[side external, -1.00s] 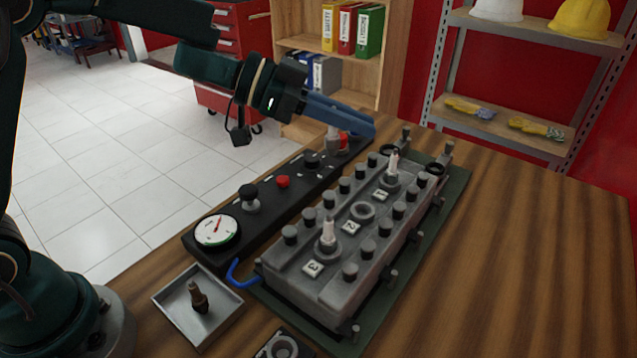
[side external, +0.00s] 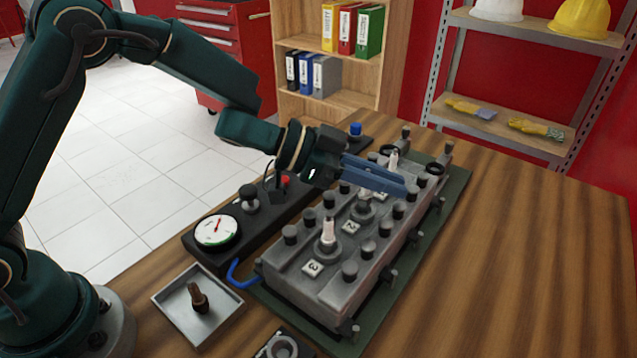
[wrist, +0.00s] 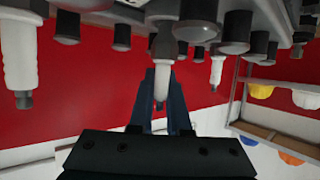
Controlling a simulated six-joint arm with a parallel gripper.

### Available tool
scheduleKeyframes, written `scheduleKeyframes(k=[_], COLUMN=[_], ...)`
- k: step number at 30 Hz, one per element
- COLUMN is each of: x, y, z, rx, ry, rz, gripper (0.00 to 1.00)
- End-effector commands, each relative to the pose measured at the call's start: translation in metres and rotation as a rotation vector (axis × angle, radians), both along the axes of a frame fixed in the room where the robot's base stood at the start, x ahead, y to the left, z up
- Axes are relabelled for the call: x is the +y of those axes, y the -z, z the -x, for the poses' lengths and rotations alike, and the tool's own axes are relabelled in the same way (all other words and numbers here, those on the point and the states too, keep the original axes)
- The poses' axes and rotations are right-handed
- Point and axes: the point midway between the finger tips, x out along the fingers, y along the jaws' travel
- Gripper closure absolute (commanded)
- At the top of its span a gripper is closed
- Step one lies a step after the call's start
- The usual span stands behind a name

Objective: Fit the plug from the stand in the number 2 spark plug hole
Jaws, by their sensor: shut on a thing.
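The grey engine head (side external: 318,283) has a row of plug holes with number labels, and the number 2 label (side external: 350,227) is in the middle. My gripper (side external: 372,178) is shut on a spark plug, low over the number 2 hole. The plug's lower part (side external: 364,204) shows below my fingers, at the hole. In the wrist view my gripper (wrist: 160,85) has its fingers either side of the white plug (wrist: 162,58). That view appears upside down, with the plug lined up with the head. I cannot tell how deep the plug sits.
White plugs stand in the number 3 hole (side external: 328,234) and number 1 hole (side external: 393,160). Black caps line both sides of the head. The black panel with a gauge (side external: 216,231) lies left. A tray (side external: 222,325) holds a dark plug. The wooden table is clear at right.

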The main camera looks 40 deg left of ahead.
Motion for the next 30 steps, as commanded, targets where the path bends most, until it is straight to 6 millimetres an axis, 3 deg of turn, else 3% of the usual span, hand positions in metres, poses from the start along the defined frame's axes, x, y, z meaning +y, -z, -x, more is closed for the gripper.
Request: scheduleKeyframes(k=[17, 18, 19, 30], x=[0.000, 0.000, 0.000, 0.000], y=[0.011, 0.012, 0.012, 0.010], z=[0.000, 0.000, 0.000, 0.000], rx=[-0.001, 0.000, 0.000, -0.001], ry=[0.000, 0.000, 0.000, 0.000], rz=[0.001, 0.001, 0.001, 0.001], gripper=[1.00, 0.70, 0.58, 0.55])
